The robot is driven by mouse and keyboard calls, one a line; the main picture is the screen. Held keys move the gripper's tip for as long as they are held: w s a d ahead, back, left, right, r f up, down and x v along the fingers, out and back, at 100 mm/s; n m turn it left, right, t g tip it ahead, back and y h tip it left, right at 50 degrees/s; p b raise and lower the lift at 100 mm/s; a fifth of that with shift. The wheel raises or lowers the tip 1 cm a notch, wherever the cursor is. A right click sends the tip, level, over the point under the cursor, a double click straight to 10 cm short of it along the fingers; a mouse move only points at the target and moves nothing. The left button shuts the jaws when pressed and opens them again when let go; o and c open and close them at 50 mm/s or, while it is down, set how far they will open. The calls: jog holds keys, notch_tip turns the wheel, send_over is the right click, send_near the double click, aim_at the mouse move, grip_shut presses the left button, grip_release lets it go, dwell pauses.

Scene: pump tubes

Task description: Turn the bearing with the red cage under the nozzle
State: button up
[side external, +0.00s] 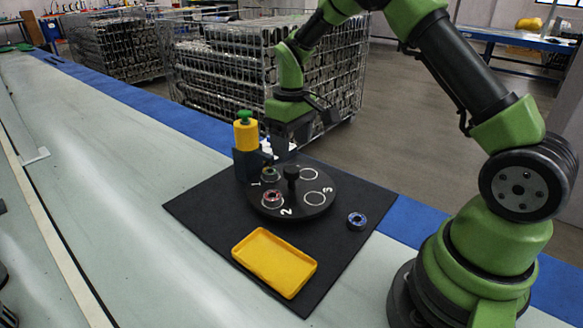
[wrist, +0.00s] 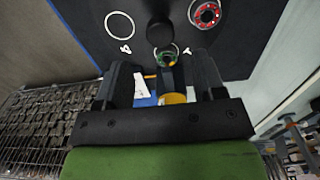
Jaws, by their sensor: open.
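The bearing with the red cage (side external: 273,196) sits on the black turntable (side external: 318,208) at the spot marked 2, and shows top right in the wrist view (wrist: 205,13). A bearing with a green cage (side external: 269,174) sits at spot 1, beside the dispenser with its yellow bottle (side external: 246,134). The nozzle tip is too small to make out clearly. A black knob (side external: 292,174) stands at the turntable's centre, also in the wrist view (wrist: 160,31). My gripper (side external: 282,150) is open and empty above the turntable's back edge, near the bottle; its fingers (wrist: 163,72) are apart.
A yellow tray (side external: 275,263) lies at the front of the black mat (side external: 205,205). A loose blue bearing (side external: 357,219) lies on the mat right of the turntable. The turntable's empty ringed spots (side external: 314,199) are on the right. Wire cages (side external: 240,75) stand behind the table.

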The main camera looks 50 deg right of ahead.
aim_at(292, 169)
notch_tip(292, 169, down, 7)
jog(key=shift+r, duration=0.1)
dwell(0.3)
grip_shut()
